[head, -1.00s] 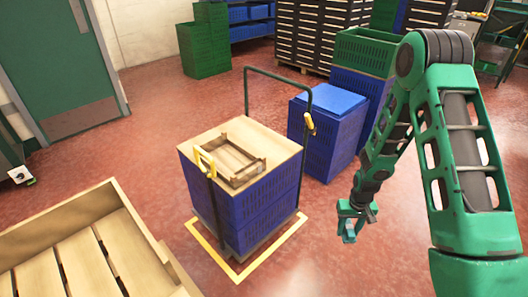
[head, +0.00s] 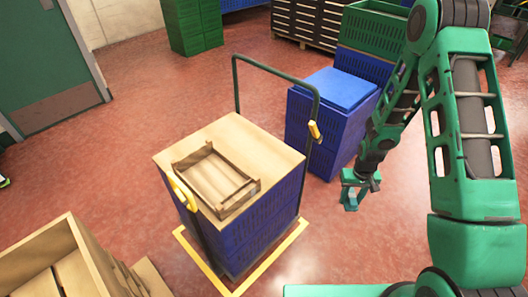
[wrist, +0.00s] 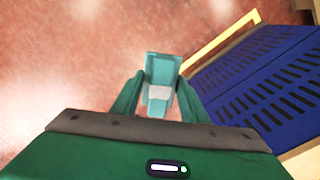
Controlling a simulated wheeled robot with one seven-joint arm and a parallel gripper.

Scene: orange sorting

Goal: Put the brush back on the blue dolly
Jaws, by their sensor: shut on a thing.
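My gripper (head: 359,186) hangs low at the right of the head view, shut on a small teal thing, which I take to be the brush (wrist: 160,72). In the wrist view the brush has a pale band and sits between the two fingers. The dolly with blue crate sides (head: 262,222), a wooden top and dark green handle bars stands left of my gripper, apart from it. In the wrist view blue slatted crate sides (wrist: 255,85) show right of the brush.
A shallow wooden tray (head: 245,193) lies on the dolly's top. Stacked blue crates (head: 325,125) stand behind. A large wooden bin (head: 85,250) is at front left. Red floor is open between gripper and dolly.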

